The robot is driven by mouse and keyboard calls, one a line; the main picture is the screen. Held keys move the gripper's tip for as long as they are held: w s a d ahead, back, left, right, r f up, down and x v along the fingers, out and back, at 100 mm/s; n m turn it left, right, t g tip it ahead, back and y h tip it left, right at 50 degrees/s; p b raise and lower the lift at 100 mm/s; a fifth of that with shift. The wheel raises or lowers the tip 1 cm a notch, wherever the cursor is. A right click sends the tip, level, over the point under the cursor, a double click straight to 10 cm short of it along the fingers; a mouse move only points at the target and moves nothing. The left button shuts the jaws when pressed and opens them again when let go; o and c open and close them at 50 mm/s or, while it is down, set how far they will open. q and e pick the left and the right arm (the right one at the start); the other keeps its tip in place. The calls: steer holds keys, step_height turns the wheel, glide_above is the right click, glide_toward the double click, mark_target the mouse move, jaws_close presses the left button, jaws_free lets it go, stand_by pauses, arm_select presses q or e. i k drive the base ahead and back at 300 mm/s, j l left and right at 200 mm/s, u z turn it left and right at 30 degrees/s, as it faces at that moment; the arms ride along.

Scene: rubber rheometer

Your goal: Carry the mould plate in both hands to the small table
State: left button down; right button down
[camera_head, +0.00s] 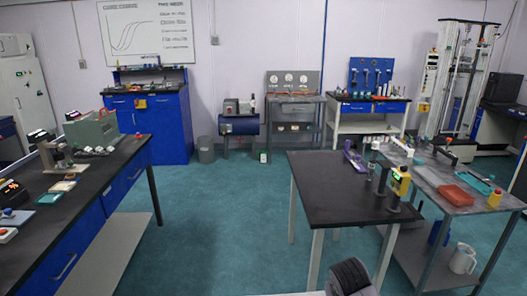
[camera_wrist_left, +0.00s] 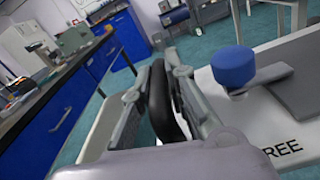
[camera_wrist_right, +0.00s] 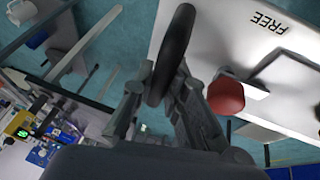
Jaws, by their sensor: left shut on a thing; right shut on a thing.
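My left gripper (camera_wrist_left: 158,75) is shut on a black curved part (camera_wrist_left: 160,105), which stands between its fingers in the left wrist view. My right gripper (camera_wrist_right: 165,85) is shut on a similar black curved part (camera_wrist_right: 175,45) in the right wrist view. These look like the held parts of the mould plate; its full shape and tilt cannot be told. In the head view the plate is not clearly seen. A compact black-topped table (camera_head: 335,190) with pale legs stands ahead, right of centre, apart from my grippers.
The black-topped table has a purple tool (camera_head: 352,157) and a yellow instrument (camera_head: 400,180) along its right side; its left part is bare. A grey bench (camera_head: 455,203) adjoins on the right. A long blue bench (camera_head: 85,205) lines the left. Green floor (camera_head: 220,220) between is clear.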

mark_target(321, 179)
steer(key=i, duration=1.7)
steer(key=i+j, duration=0.1)
steer(key=i, duration=1.55)
steer(key=i+l+z, duration=0.1)
steer(key=z, duration=1.4)
